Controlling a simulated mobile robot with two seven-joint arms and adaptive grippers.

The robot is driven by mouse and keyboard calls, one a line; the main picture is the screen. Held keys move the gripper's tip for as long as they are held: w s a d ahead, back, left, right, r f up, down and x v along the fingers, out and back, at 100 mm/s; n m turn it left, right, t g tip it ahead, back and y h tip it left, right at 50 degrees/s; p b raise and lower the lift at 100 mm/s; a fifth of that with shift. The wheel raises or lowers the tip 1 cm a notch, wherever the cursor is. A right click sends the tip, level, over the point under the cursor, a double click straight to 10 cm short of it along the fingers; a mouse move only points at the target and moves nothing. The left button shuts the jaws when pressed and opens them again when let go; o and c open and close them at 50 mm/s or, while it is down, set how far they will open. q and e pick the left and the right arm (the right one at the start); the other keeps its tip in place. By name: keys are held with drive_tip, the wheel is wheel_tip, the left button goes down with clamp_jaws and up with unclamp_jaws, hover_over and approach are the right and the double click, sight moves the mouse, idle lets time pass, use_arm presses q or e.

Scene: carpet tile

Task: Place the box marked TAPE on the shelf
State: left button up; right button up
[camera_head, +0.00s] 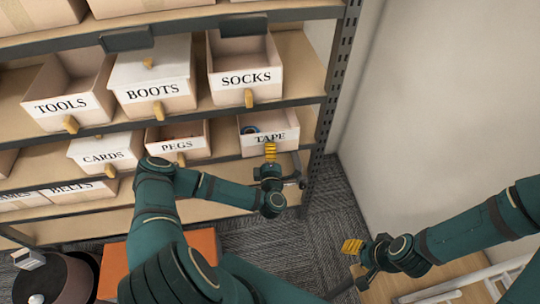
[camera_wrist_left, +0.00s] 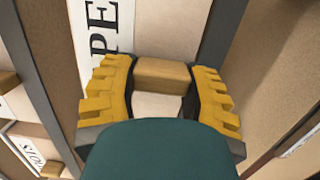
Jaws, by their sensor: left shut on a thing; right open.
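The box marked TAPE (camera_head: 256,143) is a pale open box at the right end of the middle shelf (camera_head: 224,148), right of the PEGS box. Something round and bluish shows inside it. My left gripper (camera_head: 270,152) is at its front. In the left wrist view, my left gripper (camera_wrist_left: 160,95) has its yellow fingers on both sides of the box's wooden handle (camera_wrist_left: 164,74), and the label letters "PE" (camera_wrist_left: 103,25) show beside it. I cannot tell whether the box's base rests fully on the shelf. My right gripper (camera_head: 352,246) is open and empty, low at the right.
The PEGS box (camera_head: 178,145) and lidded CARDS box (camera_head: 105,153) stand to the left. TOOLS, BOOTS and SOCKS (camera_head: 246,78) boxes are on the shelf above. A perforated metal post (camera_head: 338,80) and a wall (camera_head: 440,110) bound the right. An orange surface (camera_head: 205,243) lies below.

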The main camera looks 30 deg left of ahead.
use_arm(q)
drive_tip(key=shift+f, duration=0.45)
drive_tip(key=o, duration=1.3)
